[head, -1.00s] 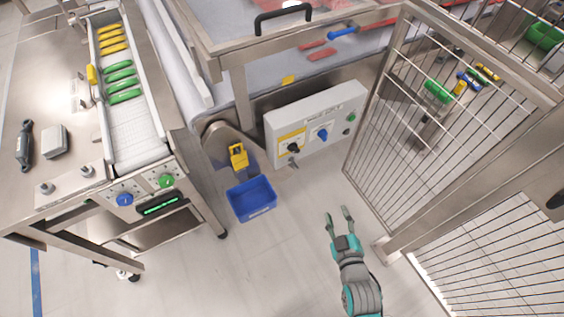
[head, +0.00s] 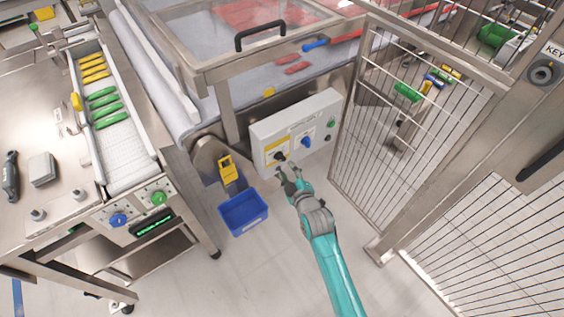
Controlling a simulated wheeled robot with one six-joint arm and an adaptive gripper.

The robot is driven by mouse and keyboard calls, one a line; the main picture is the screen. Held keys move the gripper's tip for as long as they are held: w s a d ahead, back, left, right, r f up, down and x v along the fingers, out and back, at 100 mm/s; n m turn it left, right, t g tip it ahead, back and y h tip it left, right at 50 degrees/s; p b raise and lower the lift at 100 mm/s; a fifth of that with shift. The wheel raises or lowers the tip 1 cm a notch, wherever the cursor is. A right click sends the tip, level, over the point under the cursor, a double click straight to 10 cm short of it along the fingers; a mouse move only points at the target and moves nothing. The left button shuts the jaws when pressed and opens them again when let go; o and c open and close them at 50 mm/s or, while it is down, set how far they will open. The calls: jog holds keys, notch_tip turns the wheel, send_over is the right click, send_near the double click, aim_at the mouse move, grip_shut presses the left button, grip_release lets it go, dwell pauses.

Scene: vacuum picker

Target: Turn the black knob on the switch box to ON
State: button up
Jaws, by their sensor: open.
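The grey switch box (head: 314,112) is mounted low in front of the machine. It carries the black knob (head: 280,156) on a yellow plate at its left, a blue knob (head: 305,142) in the middle and a small green button (head: 331,124) at its right. My gripper (head: 285,167) is open, just in front of and below the black knob, its fingers pointing at it. It partly covers the knob's lower area. I cannot tell whether the fingers touch the knob, nor read its setting.
A blue bin (head: 243,212) stands on the floor left of my gripper, with a yellow device (head: 228,168) above it. A wire-mesh fence (head: 375,140) stands to the right. A conveyor table (head: 128,160) is at the left. The floor around my arm is clear.

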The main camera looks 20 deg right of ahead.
aim_at(282, 160)
jog(key=shift+x, duration=3.15)
jog(key=shift+c, duration=0.3)
grip_shut()
